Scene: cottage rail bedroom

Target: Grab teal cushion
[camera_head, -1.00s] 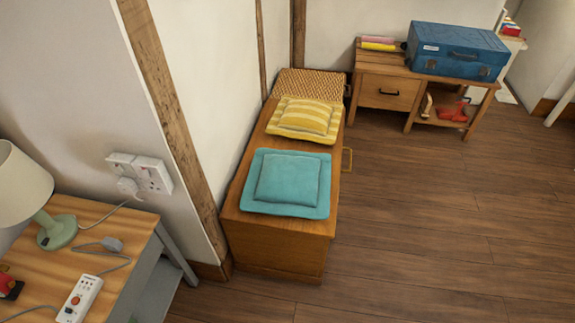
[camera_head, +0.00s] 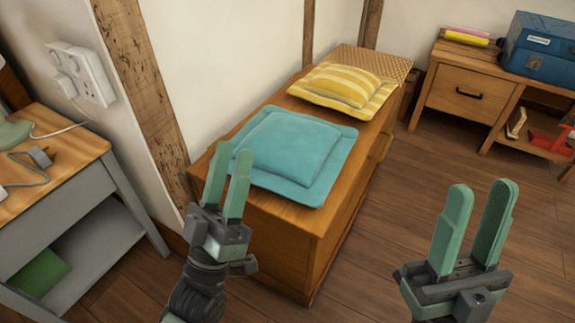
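The teal cushion (camera_head: 292,152) is square with a flat border. It lies on the near end of the wooden chest (camera_head: 272,228). My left gripper (camera_head: 229,168) is in front of the cushion's near left corner, its fingertips overlapping that corner in the picture. Its fingers are a little apart with nothing seen between them; whether they touch the cushion I cannot tell. My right gripper (camera_head: 482,208) is over the floor to the right of the chest, its fingers apart and empty.
A yellow striped cushion (camera_head: 346,87) lies behind the teal one, with a woven item (camera_head: 378,60) at the far end. A side table (camera_head: 62,165) stands left. A desk (camera_head: 463,86) with a blue case (camera_head: 543,48) stands back right. The floor (camera_head: 395,215) right of the chest is clear.

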